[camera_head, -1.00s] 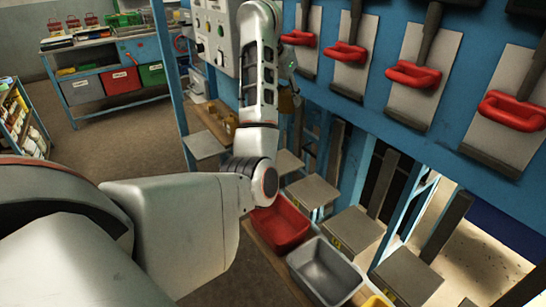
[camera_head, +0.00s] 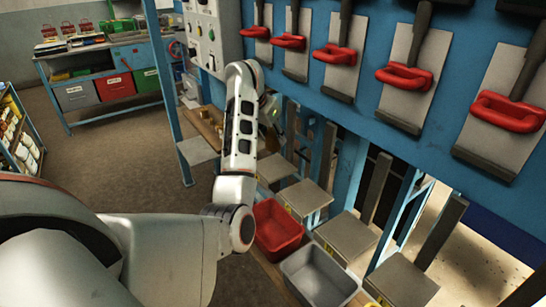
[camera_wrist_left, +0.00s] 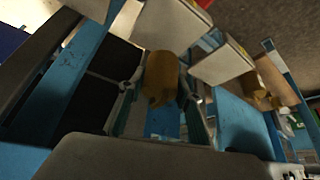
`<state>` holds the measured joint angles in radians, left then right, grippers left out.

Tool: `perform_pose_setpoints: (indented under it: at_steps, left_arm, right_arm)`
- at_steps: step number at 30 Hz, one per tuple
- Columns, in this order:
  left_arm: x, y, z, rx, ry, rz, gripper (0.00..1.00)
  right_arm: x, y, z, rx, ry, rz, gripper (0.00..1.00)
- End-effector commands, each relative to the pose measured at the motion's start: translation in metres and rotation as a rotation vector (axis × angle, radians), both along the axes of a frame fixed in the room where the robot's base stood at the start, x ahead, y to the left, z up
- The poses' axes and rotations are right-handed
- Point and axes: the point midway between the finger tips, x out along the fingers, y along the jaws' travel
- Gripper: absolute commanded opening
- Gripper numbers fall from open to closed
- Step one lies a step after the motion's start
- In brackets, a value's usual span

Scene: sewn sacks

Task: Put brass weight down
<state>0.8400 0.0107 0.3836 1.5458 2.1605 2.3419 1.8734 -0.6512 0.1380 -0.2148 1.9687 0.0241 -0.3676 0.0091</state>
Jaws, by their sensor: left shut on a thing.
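My left gripper (camera_wrist_left: 160,92) is shut on the brass weight (camera_wrist_left: 162,70), a dull yellow-brown cylinder seen between its two fingers in the left wrist view. Smaller brass pieces (camera_wrist_left: 262,97) stand on a wooden board in the left wrist view. Grey plates (camera_head: 305,197) stand in a row below the gripper in the head view. My right gripper is not in view.
A red bin (camera_head: 278,230) and a grey bin (camera_head: 318,277) stand in front of the plates. Red-handled levers (camera_head: 403,77) line the blue panel on the right. A wooden shelf (camera_head: 205,125) is left of the forearm.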

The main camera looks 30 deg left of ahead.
Motion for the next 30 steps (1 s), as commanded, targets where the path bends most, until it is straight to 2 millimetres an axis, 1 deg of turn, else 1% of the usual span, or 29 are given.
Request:
perform_pose_setpoints:
  at_steps: [3,6,11,19,23,30]
  left_arm:
    - [0.000,0.000,-0.016,0.002,-0.004,0.000,0.00]
    - [0.001,0.001,-0.025,0.002,-0.005,0.000,0.00]
    - [0.001,0.000,-0.033,0.001,-0.005,0.000,0.00]
    - [0.001,0.000,-0.065,0.002,-0.004,0.000,0.00]
    - [0.001,0.001,-0.072,0.002,-0.006,0.000,0.00]
    - [0.001,0.000,-0.072,0.002,-0.007,0.001,0.00]
  right_arm:
    - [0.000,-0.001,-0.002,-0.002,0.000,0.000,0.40]
    - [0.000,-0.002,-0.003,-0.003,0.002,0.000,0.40]
    - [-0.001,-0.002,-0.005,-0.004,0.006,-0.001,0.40]
    - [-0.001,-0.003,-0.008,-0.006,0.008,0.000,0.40]
    - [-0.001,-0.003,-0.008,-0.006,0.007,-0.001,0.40]
    - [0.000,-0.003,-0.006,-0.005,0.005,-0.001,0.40]
